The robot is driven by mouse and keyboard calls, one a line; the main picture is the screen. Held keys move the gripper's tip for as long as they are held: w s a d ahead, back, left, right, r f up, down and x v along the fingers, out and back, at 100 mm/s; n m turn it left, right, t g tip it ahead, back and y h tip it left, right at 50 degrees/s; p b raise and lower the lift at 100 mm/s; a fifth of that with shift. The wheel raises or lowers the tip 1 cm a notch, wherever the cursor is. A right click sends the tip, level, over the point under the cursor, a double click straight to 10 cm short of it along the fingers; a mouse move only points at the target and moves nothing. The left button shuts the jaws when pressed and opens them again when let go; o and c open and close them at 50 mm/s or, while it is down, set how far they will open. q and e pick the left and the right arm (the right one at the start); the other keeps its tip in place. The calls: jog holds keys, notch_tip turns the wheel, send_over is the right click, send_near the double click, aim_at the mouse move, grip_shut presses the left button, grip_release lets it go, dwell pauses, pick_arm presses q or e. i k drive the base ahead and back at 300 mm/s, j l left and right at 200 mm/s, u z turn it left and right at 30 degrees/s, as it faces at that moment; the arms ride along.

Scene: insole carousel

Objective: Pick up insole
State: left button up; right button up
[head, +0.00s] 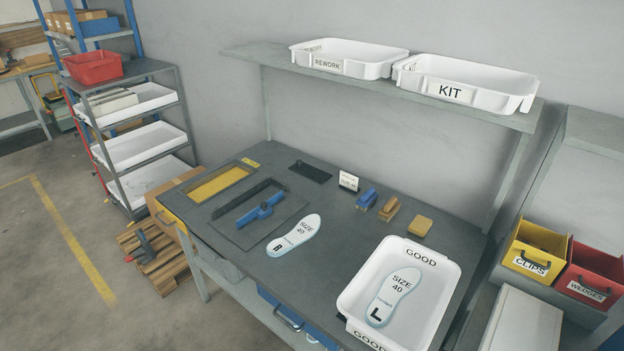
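One pale blue-white insole (294,235) marked "SIZE 40" and "R" lies flat on the dark workbench, left of the white tray. A second insole (395,295) marked "SIZE 40" and "L" lies inside the white tray labelled GOOD (446,292). Neither insole is touched by a gripper in this view. My left and right grippers are not in view.
The workbench (320,205) holds a yellow-floored recess (218,184), a blue-handled tool (262,208), small blocks (388,209) and a small sign (348,181). REWORK (345,58) and KIT (468,83) bins stand on the shelf above. Yellow CLIPS (533,251) and red WEDGES (590,275) bins are at right.

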aim_at(308, 226)
jog(key=i+j+z, duration=0.1)
jog(key=j, duration=0.4)
jog(key=i+j+z, duration=0.15)
jog(key=j, duration=0.4)
jog(key=j+z, duration=0.1)
jog(key=j, duration=0.45)
jog(key=i+j+z, duration=0.1)
jog(key=j, duration=0.25)
jog(key=i+j+z, duration=0.15)
jog(key=j, duration=0.2)
jog(key=j+z, duration=0.1)
jog(key=j, duration=0.25)
jog(key=i+j+z, duration=0.45)
jog(key=i+j, duration=0.35)
